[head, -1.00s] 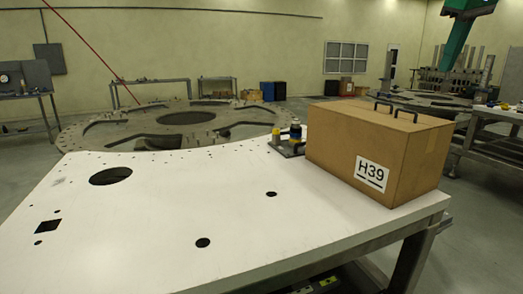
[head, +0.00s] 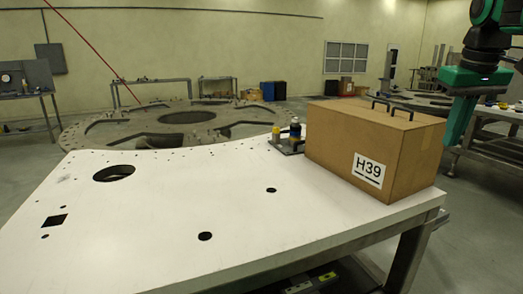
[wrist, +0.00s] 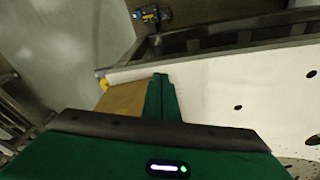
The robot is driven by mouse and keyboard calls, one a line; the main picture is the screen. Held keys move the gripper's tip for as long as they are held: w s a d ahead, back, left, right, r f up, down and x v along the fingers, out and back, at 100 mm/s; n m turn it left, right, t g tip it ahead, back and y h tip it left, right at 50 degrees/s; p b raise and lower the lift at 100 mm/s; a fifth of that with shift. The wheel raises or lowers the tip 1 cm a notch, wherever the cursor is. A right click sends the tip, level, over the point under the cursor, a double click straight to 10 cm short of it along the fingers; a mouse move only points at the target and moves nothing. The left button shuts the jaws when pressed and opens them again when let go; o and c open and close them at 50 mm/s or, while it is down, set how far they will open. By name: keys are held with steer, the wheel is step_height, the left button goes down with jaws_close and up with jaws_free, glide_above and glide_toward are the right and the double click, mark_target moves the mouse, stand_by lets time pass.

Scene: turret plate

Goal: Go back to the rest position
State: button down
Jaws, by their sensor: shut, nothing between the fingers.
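My gripper (head: 458,132) is at the upper right of the head view, green with a dark wrist above it. It hangs just right of the cardboard box and points down, with nothing held. In the wrist view its two green fingers (wrist: 160,84) are together. The brown cardboard box (head: 345,150), with an H39 label and two dark handles on top, stands on the right end of the white table (head: 180,220). Part of the box shows behind the fingers in the wrist view (wrist: 122,102).
A small dark plate (head: 290,146) with yellow and dark cylinders is left of the box. The large round turret plate (head: 215,117) lies behind the table. Another metal workbench (head: 490,157) stands at the right. The white tabletop's left and middle are clear.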

steer(key=s+a+f+m+g+y, duration=0.1)
steer(key=s+f+m, duration=0.5)
steer(key=s+f, duration=1.9)
step_height(320, 180, down, 2)
steer(key=shift+s+a+f+m+g, duration=0.1)
steer(key=shift+s+a+m+g, duration=0.25)
steer(key=shift+g, duration=0.45)
